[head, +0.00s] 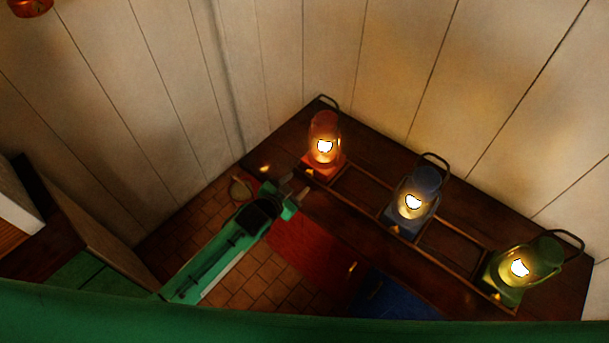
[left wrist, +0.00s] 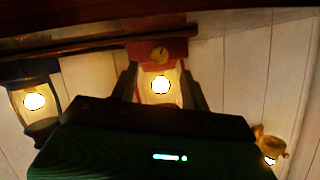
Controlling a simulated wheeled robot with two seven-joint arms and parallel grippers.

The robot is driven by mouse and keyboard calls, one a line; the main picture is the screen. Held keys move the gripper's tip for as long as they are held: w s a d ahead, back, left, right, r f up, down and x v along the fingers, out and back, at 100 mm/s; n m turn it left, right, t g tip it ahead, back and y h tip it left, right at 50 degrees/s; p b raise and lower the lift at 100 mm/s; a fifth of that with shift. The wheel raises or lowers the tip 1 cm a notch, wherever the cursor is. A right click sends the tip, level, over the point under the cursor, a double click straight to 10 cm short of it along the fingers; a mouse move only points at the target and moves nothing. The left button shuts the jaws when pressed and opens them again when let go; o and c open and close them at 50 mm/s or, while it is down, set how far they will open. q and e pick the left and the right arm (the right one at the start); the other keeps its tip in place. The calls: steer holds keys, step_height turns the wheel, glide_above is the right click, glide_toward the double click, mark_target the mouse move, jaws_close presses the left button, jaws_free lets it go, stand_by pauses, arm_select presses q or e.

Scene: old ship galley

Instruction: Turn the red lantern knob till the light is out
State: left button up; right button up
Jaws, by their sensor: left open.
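The red lantern (head: 324,133) stands lit at the far left end of a dark wooden shelf. It also shows lit and upside down in the left wrist view (left wrist: 160,74). Its small brass knob (left wrist: 158,54) is on the red base, and shows as a small bright spot in the head view (head: 309,171). My left gripper (head: 296,187) is open and empty, just in front of and below the red lantern's base. In the left wrist view its dark fingers (left wrist: 161,88) stand either side of the lantern's picture, apart from the knob. My right gripper is not in view.
A lit blue lantern (head: 416,188) and a lit green lantern (head: 530,258) stand further right along the shelf (head: 348,232). A low rail (head: 360,198) runs around the lantern bases. Plank walls (head: 400,70) close off the back. Tiled floor (head: 262,275) lies below.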

mark_target(308, 175)
arm_select(q)
steer(key=shift+p+x, duration=0.35)
steer(key=shift+x, duration=2.4)
steer(key=c, duration=1)
